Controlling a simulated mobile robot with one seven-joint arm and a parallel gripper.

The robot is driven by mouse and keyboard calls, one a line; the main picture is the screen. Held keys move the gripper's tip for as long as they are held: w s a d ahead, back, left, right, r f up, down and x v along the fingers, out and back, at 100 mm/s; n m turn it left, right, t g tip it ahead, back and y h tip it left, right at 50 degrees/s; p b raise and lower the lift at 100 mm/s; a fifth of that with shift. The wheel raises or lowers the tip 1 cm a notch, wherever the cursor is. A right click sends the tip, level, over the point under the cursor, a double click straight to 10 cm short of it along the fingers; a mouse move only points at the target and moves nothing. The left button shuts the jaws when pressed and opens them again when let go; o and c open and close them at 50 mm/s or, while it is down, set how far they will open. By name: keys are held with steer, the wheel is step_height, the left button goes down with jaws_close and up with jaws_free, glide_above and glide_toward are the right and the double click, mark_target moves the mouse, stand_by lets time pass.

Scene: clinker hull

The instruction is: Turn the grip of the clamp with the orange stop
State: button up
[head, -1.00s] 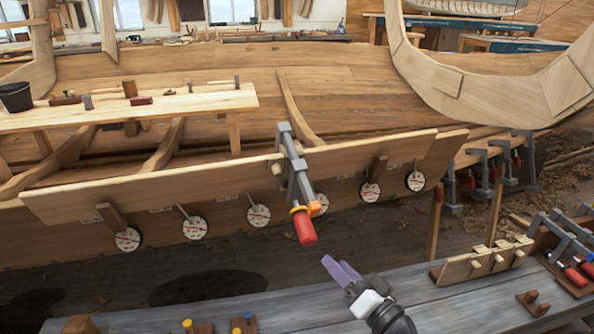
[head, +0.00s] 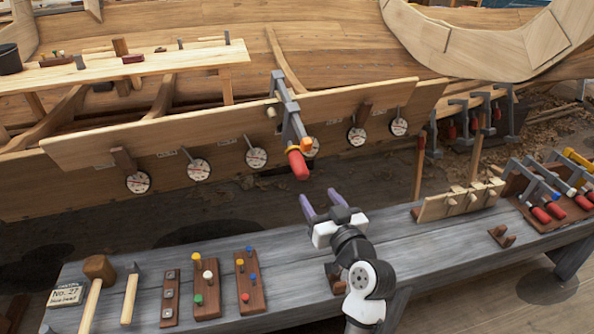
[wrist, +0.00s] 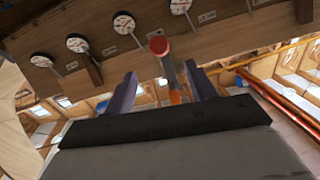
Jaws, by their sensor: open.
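The clamp (head: 288,106) is grey and is fixed over the top edge of a plank on the hull, with its bar hanging down. Its red grip (head: 298,165) is at the lower end, below an orange stop (head: 302,145) and a yellow ring. My gripper (head: 324,201) is open, its purple fingers pointing up just below and right of the red grip, apart from it.
Round dials (head: 256,158) line the plank under the clamp. A grey bench (head: 390,240) stands in front, with a mallet (head: 98,272), peg boards (head: 206,290) and a rack of red-gripped clamps (head: 541,213) at right. The space between bench and hull is free.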

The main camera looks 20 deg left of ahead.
mark_target(297, 167)
steer(key=p+x, duration=0.3)
steer(key=x, duration=1)
steer(key=shift+w+a+f, duration=0.1)
steer(key=shift+w+a, duration=0.1)
steer(key=shift+w, duration=0.05)
steer(key=shift+c, duration=0.4)
steer(key=c, duration=0.9)
steer(key=shift+y, duration=0.3)
steer(key=shift+m+g+y+b, duration=0.6)
steer(key=shift+m+g+b, duration=0.1)
steer(key=shift+m+b, duration=0.5)
steer(key=shift+s+a+m+g+y+b, duration=0.1)
steer(key=shift+m+g+y+b, duration=0.2)
steer(key=shift+m+y+b, duration=0.15)
